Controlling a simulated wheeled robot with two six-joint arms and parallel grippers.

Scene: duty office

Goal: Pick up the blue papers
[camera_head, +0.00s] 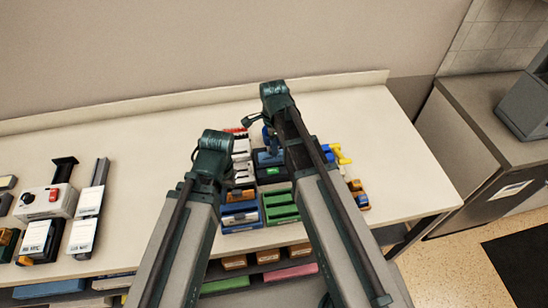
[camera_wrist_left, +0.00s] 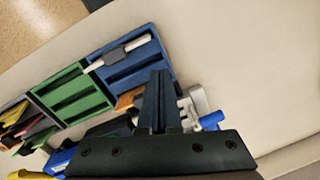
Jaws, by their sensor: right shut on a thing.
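My right gripper (camera_head: 264,120) is over the far part of the organizer trays, largely behind its own wrist. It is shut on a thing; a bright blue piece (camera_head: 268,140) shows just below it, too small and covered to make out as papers. My left gripper (camera_head: 205,172) is left of it, over the near trays, its fingers mostly hidden by my wrist. In the left wrist view its fingers (camera_wrist_left: 158,100) are together with nothing visible between them. A blue tray (camera_wrist_left: 135,72) and a green tray (camera_wrist_left: 75,98) lie beyond them. No sheet is clearly recognisable as the blue papers.
The trays stand on a long pale table (camera_head: 140,130) against a wall. A white device with a red button (camera_head: 45,202) and grey boxes stand at the left. Yellow items (camera_head: 342,155) lie right of my right arm. The table's middle left is clear.

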